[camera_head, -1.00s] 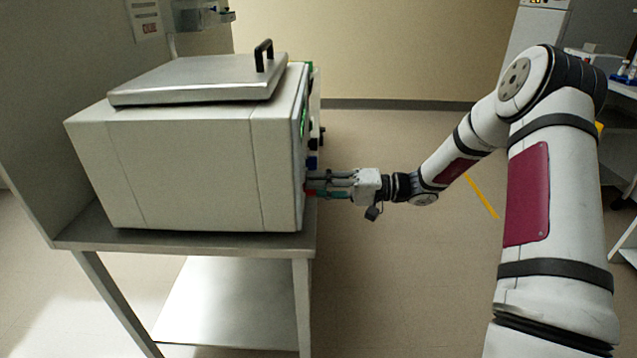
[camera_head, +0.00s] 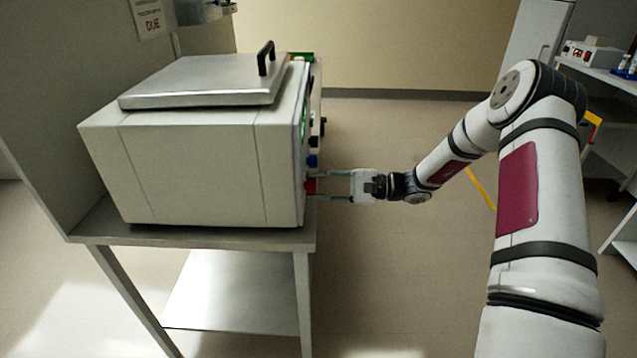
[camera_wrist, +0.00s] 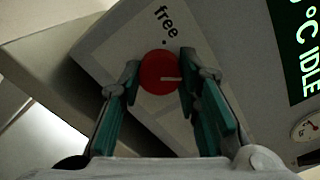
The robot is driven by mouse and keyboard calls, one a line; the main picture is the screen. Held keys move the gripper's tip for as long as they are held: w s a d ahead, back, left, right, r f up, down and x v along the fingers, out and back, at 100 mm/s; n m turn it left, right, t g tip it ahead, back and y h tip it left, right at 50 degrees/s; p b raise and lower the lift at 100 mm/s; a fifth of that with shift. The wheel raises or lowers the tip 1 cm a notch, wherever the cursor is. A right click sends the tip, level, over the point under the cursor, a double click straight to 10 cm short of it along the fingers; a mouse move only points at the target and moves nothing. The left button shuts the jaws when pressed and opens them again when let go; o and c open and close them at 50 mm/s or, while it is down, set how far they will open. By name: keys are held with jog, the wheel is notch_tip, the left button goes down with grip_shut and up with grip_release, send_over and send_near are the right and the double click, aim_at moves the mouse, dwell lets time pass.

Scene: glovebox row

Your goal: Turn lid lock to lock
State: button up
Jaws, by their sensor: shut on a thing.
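The lid lock is a red round knob (camera_wrist: 158,72) on the front panel of a pale boxy machine (camera_head: 215,165). In the wrist view its white mark points right, about a quarter turn from the dot beside the word "free" (camera_wrist: 165,22). No "lock" label is visible there. My gripper (camera_wrist: 160,76) is shut on the knob, one finger on each side. In the head view the knob (camera_head: 311,186) shows as a small red patch at the machine's right side, between my gripper's (camera_head: 314,185) fingertips. The machine's metal lid (camera_head: 205,80) lies flat and down.
The machine stands on a metal table (camera_head: 210,238) with a lower shelf. A green display (camera_wrist: 300,45) and a small gauge (camera_wrist: 306,127) sit near the knob. Dark and blue controls (camera_head: 313,161) line the panel beyond it.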

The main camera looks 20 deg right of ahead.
jog(key=shift+m, duration=0.9)
jog(key=shift+f+p, duration=0.1)
jog(key=shift+p, duration=0.2)
jog(key=o, duration=1.1)
jog(key=shift+o, duration=0.2)
jog(key=v, duration=1.2)
